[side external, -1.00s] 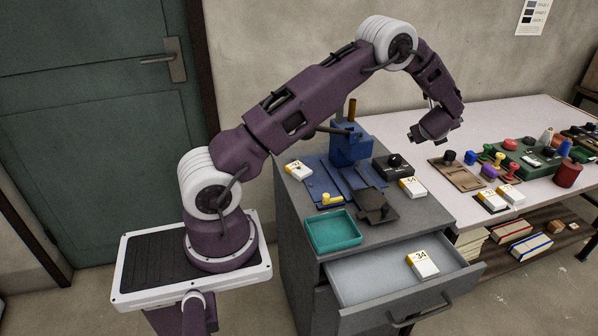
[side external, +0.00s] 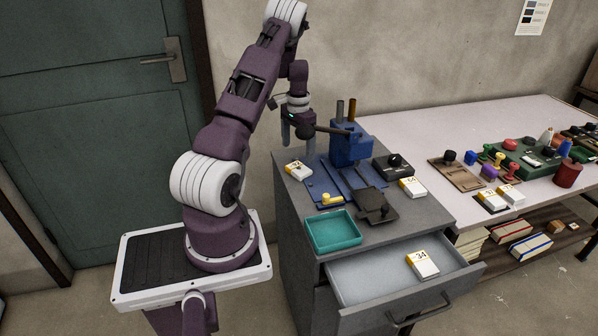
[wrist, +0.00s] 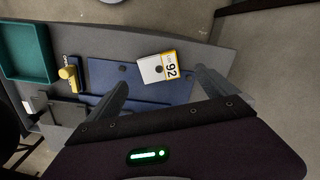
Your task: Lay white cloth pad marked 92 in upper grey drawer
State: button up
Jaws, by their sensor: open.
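The white pad marked 92 (wrist: 160,69), with a yellow band, lies on the grey cabinet top at the edge of the blue plate in the wrist view. It also shows at the cabinet's back left in the side view (side external: 298,170). My gripper (wrist: 162,85) is open and empty, its two fingers on either side of the pad in the picture. In the side view my gripper (side external: 297,138) hangs above the pad, apart from it. The upper grey drawer (side external: 375,278) is pulled open and holds a white and yellow pad marked 34 (side external: 423,265).
A teal tray (side external: 333,248) stands at the cabinet's front left. A blue press (side external: 350,145) rises at the back, close to my gripper. Another white and yellow pad (side external: 412,188) lies at the right. The drawer floor left of pad 34 is free.

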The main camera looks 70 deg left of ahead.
aim_at(299, 168)
jog(key=f, duration=0.7)
jog(key=shift+w+d, duration=0.1)
jog(key=shift+w, duration=0.1)
